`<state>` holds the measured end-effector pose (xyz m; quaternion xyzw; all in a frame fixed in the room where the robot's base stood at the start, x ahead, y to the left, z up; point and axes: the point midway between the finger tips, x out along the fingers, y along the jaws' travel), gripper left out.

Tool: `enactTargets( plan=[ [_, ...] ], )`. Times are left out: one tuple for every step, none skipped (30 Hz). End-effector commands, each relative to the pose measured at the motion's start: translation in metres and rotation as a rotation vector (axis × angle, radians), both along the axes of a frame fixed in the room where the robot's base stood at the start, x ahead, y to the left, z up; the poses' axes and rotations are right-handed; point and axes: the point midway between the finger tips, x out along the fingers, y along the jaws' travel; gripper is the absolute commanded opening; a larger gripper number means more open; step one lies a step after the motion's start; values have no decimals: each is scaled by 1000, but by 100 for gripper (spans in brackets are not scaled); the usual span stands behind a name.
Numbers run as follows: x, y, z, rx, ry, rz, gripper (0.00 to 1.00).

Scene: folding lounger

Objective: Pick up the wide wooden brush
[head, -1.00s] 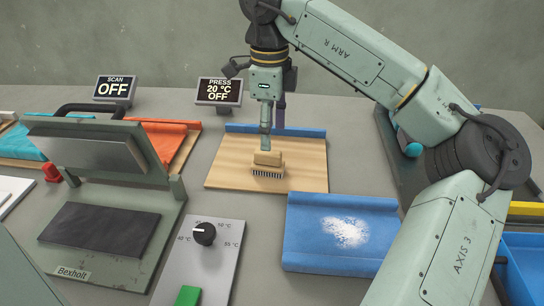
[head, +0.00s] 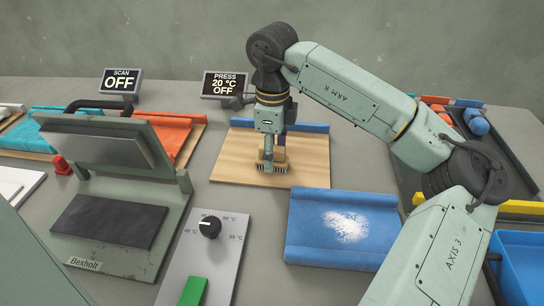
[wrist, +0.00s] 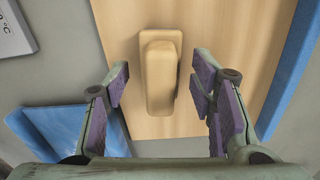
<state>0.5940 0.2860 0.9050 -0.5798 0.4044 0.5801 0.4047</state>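The wide wooden brush (head: 280,155) stands bristles down on a light wooden board (head: 232,168), with its block and grip on top. My gripper (head: 268,160) points down at it in the head view, and one finger hides part of the brush. In the wrist view the brush (wrist: 160,78) lies between the two spread purple-padded fingers of my gripper (wrist: 162,90). A gap shows on each side, so the gripper is open and empty.
A blue cloth (head: 310,240) with white powder lies in front of the board. The open press (head: 140,230) and its dial panel (head: 225,250) stand to the left. A tray with rolled pieces (head: 475,122) lies at the right.

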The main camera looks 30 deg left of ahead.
Motion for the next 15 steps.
enactTargets(
  plan=[
    [0, 0, 0, 0, 0, 0, 45],
    [0, 0, 0, 0, 0, 0, 43],
    [0, 0, 0, 0, 0, 0, 40],
    [0, 0, 0, 0, 0, 0, 38],
    [0, 0, 0, 0, 0, 0, 36],
    [0, 0, 0, 0, 0, 0, 34],
    [0, 0, 0, 0, 0, 0, 32],
    [0, 0, 0, 0, 0, 0, 30],
    [0, 0, 0, 0, 0, 0, 27],
    [0, 0, 0, 0, 0, 0, 25],
    [0, 0, 0, 0, 0, 0, 23],
    [0, 0, 0, 0, 0, 0, 20],
    [0, 0, 0, 0, 0, 0, 18],
    [0, 0, 0, 0, 0, 0, 16],
    [0, 0, 0, 0, 0, 0, 14]
  ],
)
